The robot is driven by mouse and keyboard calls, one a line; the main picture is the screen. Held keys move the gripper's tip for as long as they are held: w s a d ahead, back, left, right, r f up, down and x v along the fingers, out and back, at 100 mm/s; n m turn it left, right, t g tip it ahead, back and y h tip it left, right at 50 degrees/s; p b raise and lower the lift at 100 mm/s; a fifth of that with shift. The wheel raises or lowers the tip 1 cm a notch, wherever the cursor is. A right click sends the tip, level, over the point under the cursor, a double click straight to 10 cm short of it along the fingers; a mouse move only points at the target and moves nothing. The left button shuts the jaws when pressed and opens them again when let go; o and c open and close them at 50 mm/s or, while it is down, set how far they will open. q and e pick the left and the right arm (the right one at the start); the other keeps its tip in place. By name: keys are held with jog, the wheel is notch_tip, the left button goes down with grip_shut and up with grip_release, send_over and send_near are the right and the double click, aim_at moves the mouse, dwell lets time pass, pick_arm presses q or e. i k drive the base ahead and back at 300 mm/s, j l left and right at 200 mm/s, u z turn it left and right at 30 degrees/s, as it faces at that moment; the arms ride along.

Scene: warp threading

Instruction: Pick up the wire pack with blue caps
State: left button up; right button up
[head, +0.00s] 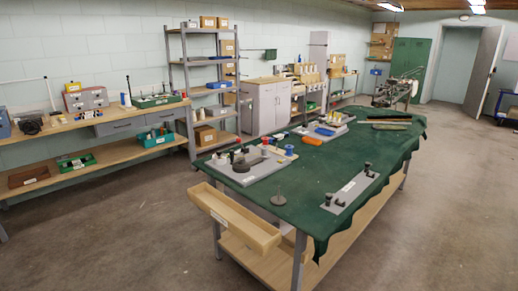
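No wire pack with blue caps can be made out for certain in the head view; things are small at this distance. A blue item (325,131) lies on a grey board at the far part of the green-covered table (318,172). A small blue cylinder (265,141) stands on a nearer grey board, among black, red and white pieces. I cannot tell whether either belongs to a wire pack. Neither of my grippers is in view.
An open wooden drawer (236,220) juts from the table's near left side. A grey plate (350,193) with black knobs lies near its right edge. A loaded workbench (100,117) and shelf rack (208,92) line the left wall. The floor (130,240) at front left is clear.

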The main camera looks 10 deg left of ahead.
aim_at(86, 117)
jog(key=i+j+u, duration=0.25)
jog(key=j+u, duration=0.2)
jog(key=i+j+u, duration=0.25)
jog(key=u, duration=0.2)
jog(key=i+j+u, duration=0.25)
jog(key=i+u, duration=0.55)
jog(key=i, duration=0.2)
jog(key=i+j+u, duration=0.1)
jog(key=i, duration=1.3)
jog(key=i+z, duration=0.1)
jog(key=i, duration=0.5)
jog(key=i+j+z, duration=0.1)
jog(key=i, duration=0.45)
jog(key=i+j+z, duration=0.15)
jog(key=i, duration=0.45)
